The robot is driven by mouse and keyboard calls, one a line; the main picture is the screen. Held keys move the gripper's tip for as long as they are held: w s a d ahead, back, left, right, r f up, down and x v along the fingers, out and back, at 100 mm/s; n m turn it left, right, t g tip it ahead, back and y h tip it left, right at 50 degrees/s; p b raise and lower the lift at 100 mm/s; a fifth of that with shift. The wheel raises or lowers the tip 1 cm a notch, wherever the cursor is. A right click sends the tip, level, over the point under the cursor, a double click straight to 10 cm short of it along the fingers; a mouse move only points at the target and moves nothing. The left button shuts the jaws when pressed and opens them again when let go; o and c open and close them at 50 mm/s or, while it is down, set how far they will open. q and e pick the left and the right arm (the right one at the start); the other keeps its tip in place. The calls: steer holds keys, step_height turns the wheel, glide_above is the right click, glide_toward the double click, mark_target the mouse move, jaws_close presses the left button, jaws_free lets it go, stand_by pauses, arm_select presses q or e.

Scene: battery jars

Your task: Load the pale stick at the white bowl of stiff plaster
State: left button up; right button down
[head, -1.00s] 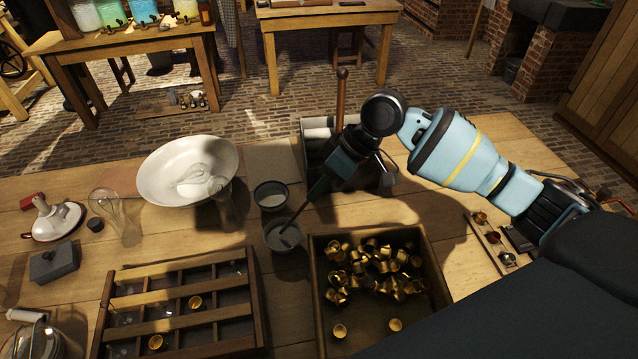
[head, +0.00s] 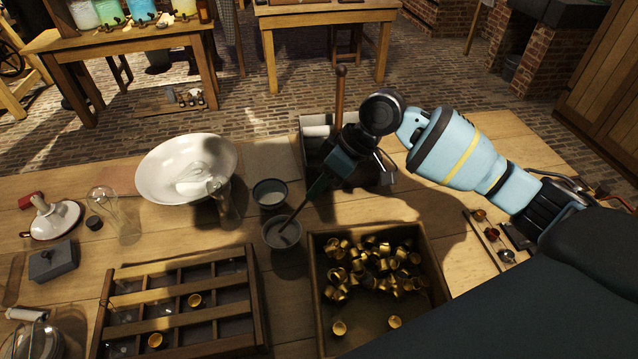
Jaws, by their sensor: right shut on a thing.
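My right gripper (head: 318,187) is shut on a thin stick (head: 298,219), which slants down to the left. The stick's lower end is inside the rim of a small bowl (head: 281,246) with greyish contents. The stick looks dark in the arm's shadow, and I cannot tell whether its tip touches the contents. A second small bowl (head: 270,205), dark-rimmed with pale contents, stands just behind. Both are shaded, so I cannot tell which holds the stiff plaster. My left gripper is not in view.
An open box of brass caps (head: 318,300) stands right of the near bowl, and a slatted wooden rack (head: 255,300) stands left. A large white basin (head: 155,165) and glass jars are farther left. An upright wooden rod (head: 340,95) rises behind my gripper.

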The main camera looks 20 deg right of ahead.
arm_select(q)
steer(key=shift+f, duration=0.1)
arm_select(e)
steer(key=shift+f, duration=0.4)
stand_by(0.7)
steer(key=shift+r, duration=0.1)
